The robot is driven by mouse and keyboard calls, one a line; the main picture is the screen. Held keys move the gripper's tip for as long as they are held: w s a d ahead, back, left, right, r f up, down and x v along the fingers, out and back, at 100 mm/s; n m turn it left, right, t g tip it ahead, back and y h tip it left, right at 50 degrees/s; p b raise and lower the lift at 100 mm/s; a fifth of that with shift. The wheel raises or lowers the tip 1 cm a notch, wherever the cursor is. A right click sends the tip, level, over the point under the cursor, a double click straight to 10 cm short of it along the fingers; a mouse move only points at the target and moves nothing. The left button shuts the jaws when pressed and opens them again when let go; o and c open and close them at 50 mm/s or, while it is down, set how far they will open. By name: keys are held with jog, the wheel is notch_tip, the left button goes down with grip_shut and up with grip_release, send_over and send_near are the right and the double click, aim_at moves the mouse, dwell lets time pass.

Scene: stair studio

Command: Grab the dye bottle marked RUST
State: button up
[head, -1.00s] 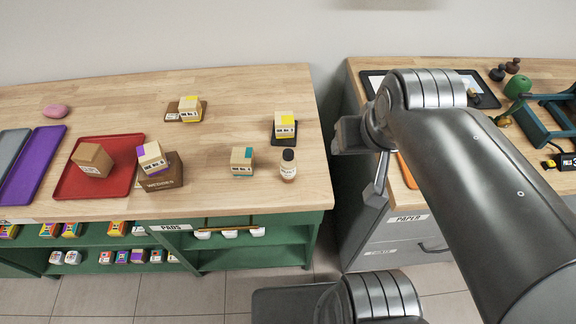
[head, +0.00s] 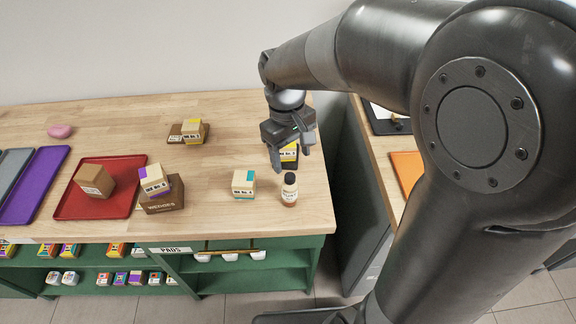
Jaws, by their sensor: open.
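A small bottle (head: 289,190) with a black cap, a pale label and brownish contents stands upright near the front right of the wooden worktop (head: 225,215). Its label is too small to read. My gripper (head: 291,160) hangs fingers down above the worktop, behind and above the bottle, apart from it. The jaws are open and nothing is between them that I can make out. The gripper partly hides a yellow-marked box (head: 289,152) on a dark tray behind it.
A teal-marked box (head: 243,183) stands just left of the bottle. Further left are a purple-marked box (head: 153,179) on a brown block (head: 163,204), a red tray (head: 75,211) with a brown box (head: 95,180), and a purple tray (head: 35,185). A gap separates the right-hand counter.

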aim_at(290, 186)
jog(key=shift+w+a+f+n, duration=0.3)
jog(key=shift+a+f, duration=0.25)
jog(key=shift+f, duration=0.15)
jog(key=shift+g, duration=0.3)
jog(key=f, duration=0.7)
jog(key=s+f, duration=0.1)
jog(key=f, duration=0.2)
jog(key=shift+d+f, duration=0.4)
jog(key=shift+c, duration=0.3)
jog(key=c, duration=1.1)
jog(key=shift+r, duration=0.15)
